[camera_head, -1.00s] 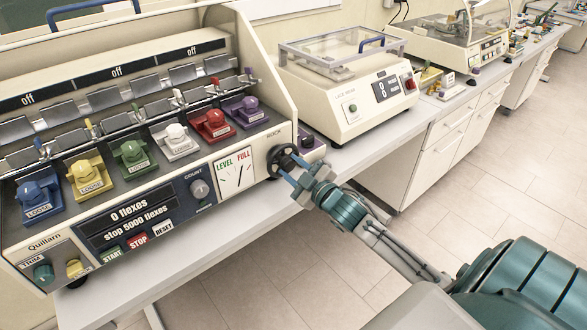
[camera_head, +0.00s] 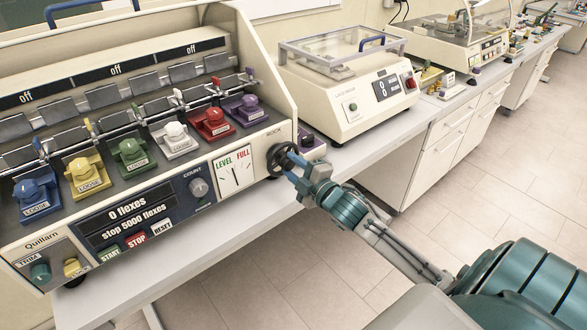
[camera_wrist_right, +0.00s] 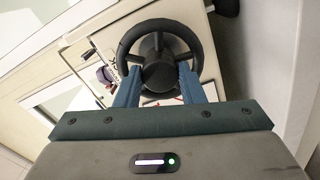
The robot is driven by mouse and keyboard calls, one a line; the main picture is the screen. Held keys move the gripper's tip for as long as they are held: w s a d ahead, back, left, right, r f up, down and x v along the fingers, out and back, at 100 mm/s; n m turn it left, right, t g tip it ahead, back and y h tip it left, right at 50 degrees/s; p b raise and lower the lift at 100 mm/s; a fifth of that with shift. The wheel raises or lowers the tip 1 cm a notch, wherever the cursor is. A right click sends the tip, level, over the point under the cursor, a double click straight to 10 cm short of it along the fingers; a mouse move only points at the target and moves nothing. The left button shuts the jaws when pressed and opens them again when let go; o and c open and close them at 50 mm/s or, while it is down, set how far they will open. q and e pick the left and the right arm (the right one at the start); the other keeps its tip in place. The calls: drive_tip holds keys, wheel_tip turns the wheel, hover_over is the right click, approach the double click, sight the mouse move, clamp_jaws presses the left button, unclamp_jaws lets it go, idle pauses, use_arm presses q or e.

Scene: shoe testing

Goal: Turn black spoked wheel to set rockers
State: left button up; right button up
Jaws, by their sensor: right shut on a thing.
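The black spoked wheel (camera_head: 281,158) sits at the right end of the cream flexing machine's front panel, beside the label ROCK. My right gripper (camera_head: 291,174) is shut on it. In the right wrist view, the two blue fingers (camera_wrist_right: 159,72) press in on the wheel (camera_wrist_right: 207,50) at its lower part, one on each side of the hub. The rockers (camera_head: 160,107) form a row of metal plates behind the coloured clamps. The LEVEL/FULL dial (camera_head: 236,172) is left of the wheel, and its needle stands close to upright. My left gripper is not in view.
Several coloured clamps (camera_head: 175,140) marked LOOSE line the machine. Its display (camera_head: 128,222) reads 0 flexes, stop 5000 flexes. A cream instrument with a clear lid (camera_head: 345,90) stands behind my right gripper on the bench. The floor in front is free.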

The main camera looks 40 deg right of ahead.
drive_tip(key=shift+n+b, duration=0.3)
drive_tip(key=shift+n, duration=1.2)
drive_tip(key=o, duration=1)
drive_tip(key=shift+s+f, duration=0.1)
drive_tip(key=shift+s, duration=0.4)
drive_tip(key=shift+s+d+b, duration=0.2)
drive_tip(key=shift+s+b, duration=0.25)
drive_tip(key=shift+s, duration=2)
drive_tip(key=shift+s+d+b, duration=0.2)
drive_tip(key=shift+s+b, duration=0.2)
drive_tip(key=shift+s, duration=2.05)
